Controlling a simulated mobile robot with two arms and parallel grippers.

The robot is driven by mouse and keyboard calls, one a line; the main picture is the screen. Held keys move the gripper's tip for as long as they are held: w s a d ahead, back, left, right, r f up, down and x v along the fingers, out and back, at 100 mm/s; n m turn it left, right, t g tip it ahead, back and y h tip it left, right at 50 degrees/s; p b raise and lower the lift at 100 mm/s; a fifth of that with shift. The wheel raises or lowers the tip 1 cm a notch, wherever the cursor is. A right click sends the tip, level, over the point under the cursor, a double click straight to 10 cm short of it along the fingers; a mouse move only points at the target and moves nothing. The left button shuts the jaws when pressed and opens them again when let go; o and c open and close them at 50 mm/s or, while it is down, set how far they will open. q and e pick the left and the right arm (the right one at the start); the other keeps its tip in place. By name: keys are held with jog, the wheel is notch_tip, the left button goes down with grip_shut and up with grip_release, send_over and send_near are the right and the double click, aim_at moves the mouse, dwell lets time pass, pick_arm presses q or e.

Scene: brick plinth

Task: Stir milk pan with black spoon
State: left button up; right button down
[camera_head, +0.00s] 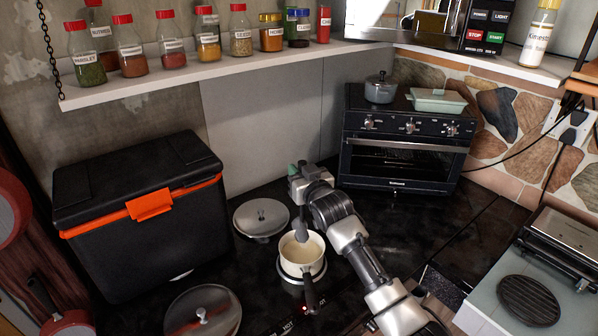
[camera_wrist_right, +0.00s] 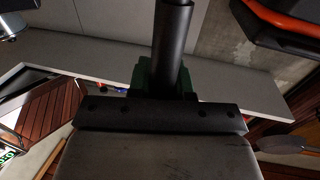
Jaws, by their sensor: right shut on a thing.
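The white milk pan (camera_head: 287,266) stands on a small round hob on the dark counter, with pale contents inside and its dark handle toward the front. My right gripper (camera_head: 295,171) is above and behind the pan. It is shut on the black spoon (camera_head: 301,230), whose handle (camera_wrist_right: 172,50) rises between the green finger pads (camera_wrist_right: 165,78) in the right wrist view. The spoon's head hangs down over the pan's opening. I cannot tell whether it touches the contents. The gripper and wrist hide part of the handle. My left gripper is not in view.
A lid (camera_head: 262,217) lies behind the pan and another round lid (camera_head: 203,313) lies at front left. A black-and-orange cooler (camera_head: 140,225) stands left, a small oven (camera_head: 405,145) behind right. A spice shelf (camera_head: 200,72) overhangs the back. A grill (camera_head: 528,300) sits right.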

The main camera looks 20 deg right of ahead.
jog(key=shift+r, duration=0.1)
notch_tip(320, 180, up, 5)
jog(key=p, duration=0.2)
jog(key=shift+p, duration=0.4)
dwell(0.7)
